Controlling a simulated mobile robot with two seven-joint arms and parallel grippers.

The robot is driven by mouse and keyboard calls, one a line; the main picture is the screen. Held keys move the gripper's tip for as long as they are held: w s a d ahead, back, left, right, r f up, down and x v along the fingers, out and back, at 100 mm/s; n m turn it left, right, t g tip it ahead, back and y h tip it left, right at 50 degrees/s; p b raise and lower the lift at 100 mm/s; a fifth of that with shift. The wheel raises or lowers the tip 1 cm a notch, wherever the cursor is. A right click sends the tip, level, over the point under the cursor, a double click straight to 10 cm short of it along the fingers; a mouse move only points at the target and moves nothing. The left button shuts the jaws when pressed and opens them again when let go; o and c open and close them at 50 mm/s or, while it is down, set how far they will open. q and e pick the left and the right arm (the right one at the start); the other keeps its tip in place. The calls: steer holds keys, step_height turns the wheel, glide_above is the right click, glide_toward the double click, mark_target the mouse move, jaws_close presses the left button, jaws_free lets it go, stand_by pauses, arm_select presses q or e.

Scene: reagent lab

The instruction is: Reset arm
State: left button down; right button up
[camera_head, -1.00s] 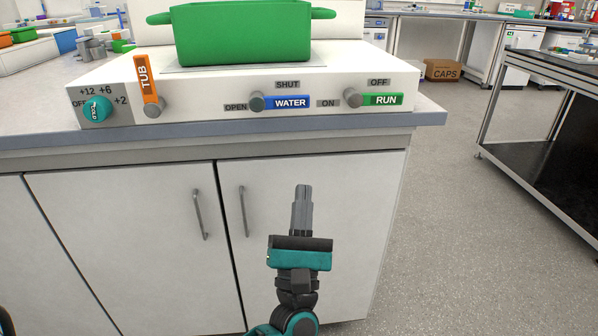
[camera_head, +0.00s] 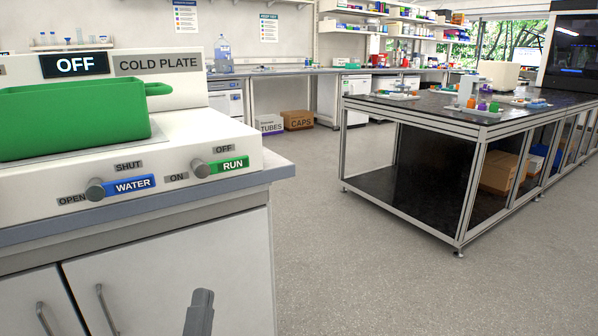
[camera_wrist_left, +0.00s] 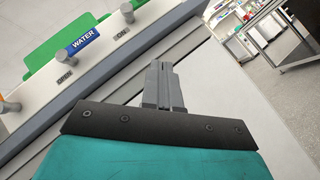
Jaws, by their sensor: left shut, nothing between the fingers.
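My left gripper (camera_head: 199,312) shows at the bottom of the head view, in front of the cabinet and below the counter edge. Its fingers are together with nothing between them. In the left wrist view the same gripper (camera_wrist_left: 161,82) points along the counter front, apart from the knobs. The cold plate unit (camera_head: 232,132) stands on the counter with a green tub (camera_head: 75,128) on it. Its display reads OFF. My right gripper is not in view.
The counter edge (camera_head: 150,215) and cabinet door (camera_head: 170,270) are close to the left gripper. A black-topped bench (camera_head: 420,103) stands at the right. Open floor (camera_head: 350,260) lies between. A CAPS box (camera_head: 298,120) sits at the back.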

arm_select(q)
steer(key=s+d+f+m+g+h, duration=0.2)
steer(key=s+f+m+g, duration=0.6)
steer(key=m, duration=0.6)
steer(key=s+d+f+m+g+h, duration=0.1)
steer(key=s+f+m+g+h, duration=0.15)
steer(key=f+m+g, duration=0.6)
steer(key=s+a+r+m+t+y+p, duration=0.1)
steer(key=a+r+m+p, duration=0.1)
steer(key=r+p, duration=0.4)
steer(key=s+a+r+m+t+y+p, duration=0.1)
steer(key=r+p, duration=0.6)
steer(key=p, duration=0.9)
steer(key=shift+s+a+r+m+t, duration=0.15)
steer(key=shift+s+a+m+t, duration=0.3)
steer(key=shift+a+m, duration=0.3)
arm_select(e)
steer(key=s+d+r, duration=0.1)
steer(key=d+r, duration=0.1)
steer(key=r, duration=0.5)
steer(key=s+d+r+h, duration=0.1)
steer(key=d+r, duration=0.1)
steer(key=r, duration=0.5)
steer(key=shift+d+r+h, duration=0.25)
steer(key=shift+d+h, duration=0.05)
